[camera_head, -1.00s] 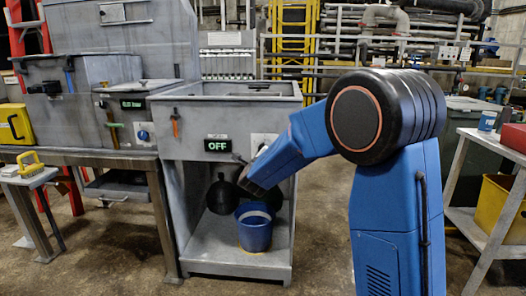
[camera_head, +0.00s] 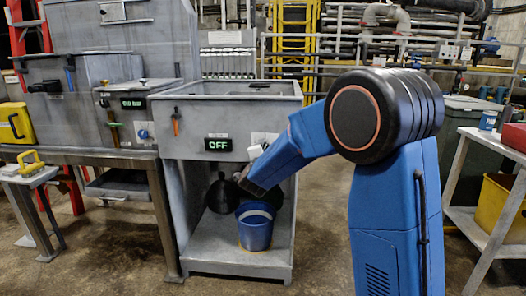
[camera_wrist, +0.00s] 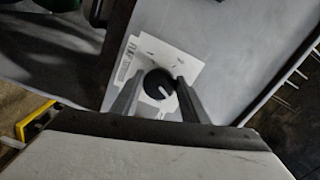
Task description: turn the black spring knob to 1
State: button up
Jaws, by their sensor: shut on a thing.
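The black knob (camera_wrist: 159,84) shows in the wrist view as a round dial with a white pointer line. It sits on a white label plate (camera_wrist: 150,50) with small printed marks, fixed to a grey panel. My gripper (camera_wrist: 160,91) has one finger on each side of the knob and is shut on it. The pointer line points towards the lower right of the wrist picture. In the head view my arm hides the knob, and part of the white plate (camera_head: 262,138) shows beside the arm. The display (camera_head: 218,145) on the grey cabinet reads OFF.
A blue bucket (camera_head: 255,228) stands on the shelf under the grey cabinet (camera_head: 190,110). A second control panel with a blue knob (camera_head: 143,134) is to the left. A shelf with a yellow bin (camera_head: 500,208) stands at the right. Open floor lies in front.

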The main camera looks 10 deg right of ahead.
jog(key=shift+s+d+f+n, duration=0.1)
jog(key=shift+d+n, duration=0.05)
jog(key=shift+n, duration=5.25)
jog(key=shift+s+d+n, duration=0.1)
jog(key=shift+d+n, duration=0.05)
jog(key=shift+n, duration=5.25)
jog(key=shift+d+f+n, duration=0.1)
jog(key=shift+d+n, duration=0.05)
jog(key=shift+n, duration=5.25)
jog(key=o, duration=1)
jog(key=shift+r, duration=0.15)
